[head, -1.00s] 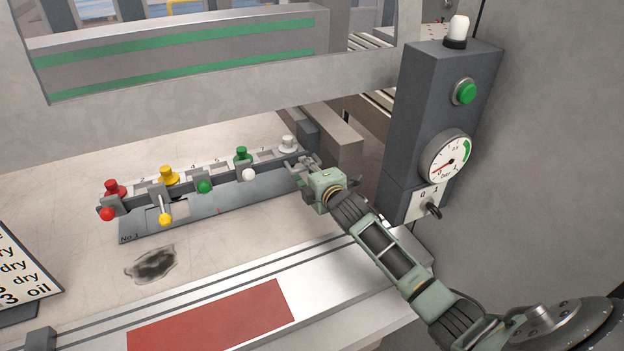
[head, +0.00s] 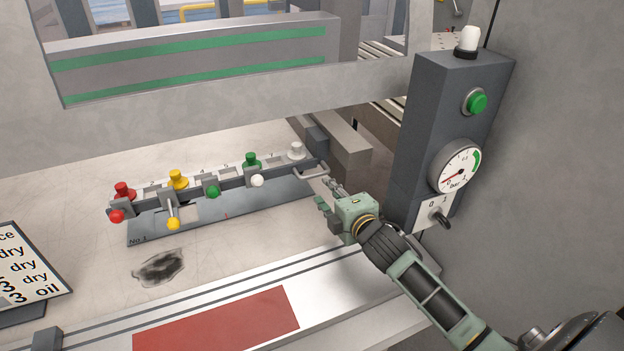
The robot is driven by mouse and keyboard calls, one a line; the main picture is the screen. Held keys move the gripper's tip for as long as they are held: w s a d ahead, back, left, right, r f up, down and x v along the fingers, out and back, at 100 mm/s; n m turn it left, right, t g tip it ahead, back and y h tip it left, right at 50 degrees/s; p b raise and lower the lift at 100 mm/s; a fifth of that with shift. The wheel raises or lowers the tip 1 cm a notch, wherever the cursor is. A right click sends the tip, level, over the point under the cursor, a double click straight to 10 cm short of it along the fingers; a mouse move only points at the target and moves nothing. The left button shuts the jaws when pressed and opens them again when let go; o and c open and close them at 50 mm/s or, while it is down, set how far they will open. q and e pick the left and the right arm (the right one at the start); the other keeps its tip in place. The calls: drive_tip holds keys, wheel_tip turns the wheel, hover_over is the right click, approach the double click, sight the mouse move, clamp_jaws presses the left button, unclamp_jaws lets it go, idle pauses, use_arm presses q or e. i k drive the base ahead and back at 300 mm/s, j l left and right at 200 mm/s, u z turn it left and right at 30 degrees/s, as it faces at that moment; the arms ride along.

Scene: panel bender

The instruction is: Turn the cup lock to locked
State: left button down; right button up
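A rail (head: 235,177) with several coloured knobs lies on the pale table at centre-left. My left gripper is out of view.
A dark control post (head: 408,130) with a green button (head: 477,102), a gauge (head: 455,167) and a 0/1 switch (head: 440,217) stands at right. A grey beam (head: 240,107) crosses behind the rail. A red plate (head: 215,320) lies in front.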

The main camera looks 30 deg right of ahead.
sight(436, 213)
drive_tip(key=k+j, duration=1.05)
drive_tip(key=k, duration=0.3)
